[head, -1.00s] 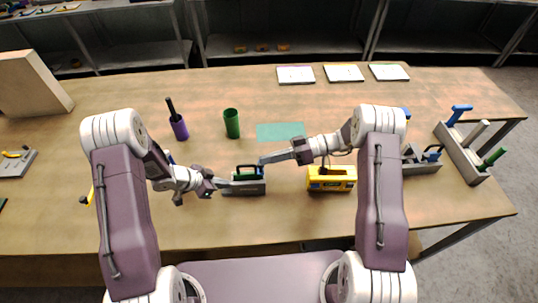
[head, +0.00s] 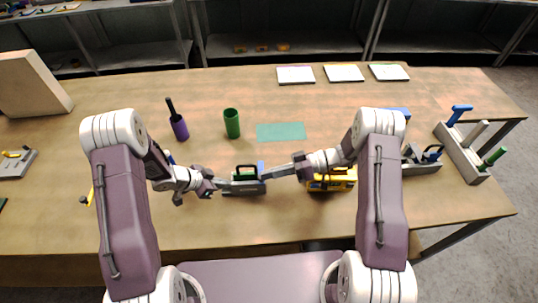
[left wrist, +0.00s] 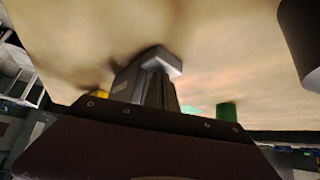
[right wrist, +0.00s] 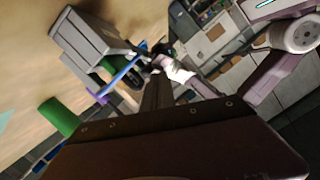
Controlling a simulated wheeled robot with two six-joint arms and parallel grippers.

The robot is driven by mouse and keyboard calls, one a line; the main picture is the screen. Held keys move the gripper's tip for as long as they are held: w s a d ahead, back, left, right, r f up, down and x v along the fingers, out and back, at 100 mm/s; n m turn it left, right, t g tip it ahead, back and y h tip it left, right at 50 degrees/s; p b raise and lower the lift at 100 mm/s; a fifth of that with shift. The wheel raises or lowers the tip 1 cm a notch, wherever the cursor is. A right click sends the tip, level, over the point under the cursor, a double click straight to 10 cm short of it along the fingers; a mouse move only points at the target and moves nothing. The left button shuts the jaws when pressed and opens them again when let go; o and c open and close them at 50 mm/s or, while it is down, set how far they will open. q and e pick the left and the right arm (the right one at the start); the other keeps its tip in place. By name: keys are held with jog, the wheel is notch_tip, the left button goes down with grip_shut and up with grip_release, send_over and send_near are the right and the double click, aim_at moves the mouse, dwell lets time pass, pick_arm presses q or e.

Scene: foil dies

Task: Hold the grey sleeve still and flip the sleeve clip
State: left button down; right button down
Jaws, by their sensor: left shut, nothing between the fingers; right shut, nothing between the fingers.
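The grey sleeve (head: 244,189) lies on the table in front of me in the head view, with a green piece (head: 246,172) in it. It also shows in the right wrist view (right wrist: 85,38). The blue sleeve clip (head: 261,167) stands up at the sleeve's right end; in the right wrist view it is a blue bar (right wrist: 122,75). My left gripper (head: 224,184) is shut and empty, its tips at the sleeve's left end; contact is hard to tell. My right gripper (head: 268,175) is shut and empty, its tips close beside the clip and the sleeve's right end.
A yellow box (head: 333,182) stands partly under my right arm. A green cup (head: 232,123) and a purple cup (head: 179,127) stand behind. A green mat (head: 281,132) lies clear behind the sleeve. A grey rack (head: 462,152) with handles is far right.

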pick_arm(q)
jog(key=shift+s+f, duration=0.1)
jog(key=shift+f, duration=0.05)
pick_arm(e)
jog(key=shift+s+f, duration=0.1)
jog(key=d+r, duration=0.6)
jog(key=d, duration=0.4)
jog(key=shift+s+r, duration=0.15)
jog(key=shift+s, duration=0.2)
